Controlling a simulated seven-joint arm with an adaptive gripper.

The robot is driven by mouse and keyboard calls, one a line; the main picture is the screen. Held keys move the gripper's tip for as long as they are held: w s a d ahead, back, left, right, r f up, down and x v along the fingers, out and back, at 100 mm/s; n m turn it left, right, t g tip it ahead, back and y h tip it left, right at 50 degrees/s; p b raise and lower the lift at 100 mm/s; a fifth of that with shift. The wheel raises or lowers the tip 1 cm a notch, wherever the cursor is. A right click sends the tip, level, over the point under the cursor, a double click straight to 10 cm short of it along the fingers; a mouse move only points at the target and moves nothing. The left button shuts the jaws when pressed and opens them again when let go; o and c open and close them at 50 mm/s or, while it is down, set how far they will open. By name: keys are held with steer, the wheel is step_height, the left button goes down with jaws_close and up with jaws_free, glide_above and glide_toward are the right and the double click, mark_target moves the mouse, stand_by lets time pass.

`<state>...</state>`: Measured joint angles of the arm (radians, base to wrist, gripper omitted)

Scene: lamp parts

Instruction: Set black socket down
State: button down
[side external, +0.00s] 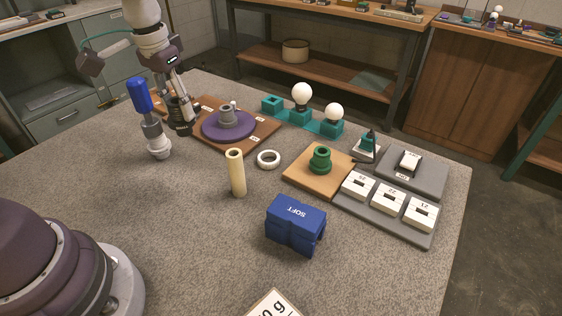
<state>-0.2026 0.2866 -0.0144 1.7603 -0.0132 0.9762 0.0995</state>
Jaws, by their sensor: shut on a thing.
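My gripper (179,97) is at the upper left of the side external view, pointing down. It is shut on the black socket (181,123), a dark ribbed cylinder between the fingertips. The socket looks upright, low beside the left part of the brown board (259,136). I cannot tell whether its underside touches the surface. The fingers hide part of its top.
A blue-handled tool (140,97) stands close left of the socket. A purple disc (214,131) with a grey part lies on the brown board. A cream tube (236,174), white ring (268,159) and blue SOFT block (295,224) stand nearer.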

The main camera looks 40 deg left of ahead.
steer(key=w+d+r+m, duration=0.1)
steer(key=w+d+r, duration=0.1)
steer(key=d, duration=0.4)
steer(key=a+f+m, duration=0.1)
steer(key=a+f, duration=0.1)
steer(key=f, duration=0.2)
steer(key=a+f+m, duration=0.1)
steer(key=f+m, duration=0.1)
steer(key=f, duration=0.3)
steer(key=a+f+m+h, duration=0.1)
steer(key=a+f, duration=0.1)
steer(key=f, duration=0.3)
steer(key=shift+w+a+f+m, duration=0.1)
steer(key=shift+w+a+m, duration=0.25)
steer(key=shift+w+m, duration=0.05)
steer(key=c, duration=0.8)
jaws_free()
steer(key=shift+f, duration=0.1)
